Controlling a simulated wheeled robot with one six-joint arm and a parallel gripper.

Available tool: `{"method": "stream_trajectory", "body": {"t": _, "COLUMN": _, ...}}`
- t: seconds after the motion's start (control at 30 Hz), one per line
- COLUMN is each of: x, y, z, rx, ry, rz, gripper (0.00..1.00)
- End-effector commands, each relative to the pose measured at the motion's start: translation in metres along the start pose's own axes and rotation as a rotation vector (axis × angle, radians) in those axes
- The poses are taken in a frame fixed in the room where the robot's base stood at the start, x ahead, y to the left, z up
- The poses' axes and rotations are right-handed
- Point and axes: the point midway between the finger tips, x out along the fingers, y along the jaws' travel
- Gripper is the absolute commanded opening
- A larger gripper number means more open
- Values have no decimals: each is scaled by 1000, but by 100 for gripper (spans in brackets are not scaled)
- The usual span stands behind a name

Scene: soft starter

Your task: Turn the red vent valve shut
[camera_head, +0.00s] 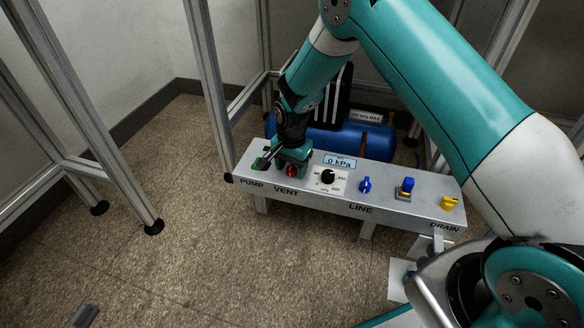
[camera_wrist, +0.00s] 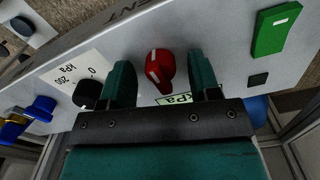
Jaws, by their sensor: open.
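The red vent valve (camera_head: 291,171) is a small red knob on the panel above the word VENT, partly hidden by my gripper in the head view. In the wrist view the red vent valve (camera_wrist: 160,70) shows whole, with a pale mark along its handle, and its handle looks tilted. My gripper (camera_head: 292,160) is over it, with its fingertips (camera_wrist: 162,78) open, one on each side of the red knob. A gap shows between the knob and both fingers; I cannot tell how far they are above the panel.
The grey panel (camera_head: 394,212) also carries a green PUMP switch (camera_head: 260,163), a black dial (camera_head: 327,177), a display reading 0 kPa (camera_head: 340,161), blue LINE knob (camera_head: 365,185), blue-topped part (camera_head: 406,187) and yellow DRAIN knob (camera_head: 449,203). A blue tank (camera_head: 375,143) and metal frame posts (camera_head: 208,75) stand behind.

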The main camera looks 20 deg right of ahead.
Motion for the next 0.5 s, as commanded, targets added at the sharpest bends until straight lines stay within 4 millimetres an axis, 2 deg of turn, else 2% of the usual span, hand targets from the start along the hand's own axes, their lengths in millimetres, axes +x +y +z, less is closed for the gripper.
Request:
{"method": "stream_trajectory", "body": {"t": 0.1, "x": 0, "y": 0, "z": 0, "rx": 0, "ry": 0, "rz": 0, "gripper": 57}}
{"method": "stream_trajectory", "body": {"t": 0.13, "x": 0, "y": 0, "z": 0, "rx": 0, "ry": 0, "rz": 0, "gripper": 52}}
{"method": "stream_trajectory", "body": {"t": 0.33, "x": 0, "y": 0, "z": 0, "rx": 0, "ry": 0, "rz": 1, "gripper": 7}}
{"method": "stream_trajectory", "body": {"t": 0.5, "x": -1, "y": 0, "z": 0, "rx": -4, "ry": 0, "rz": 1, "gripper": 7}}
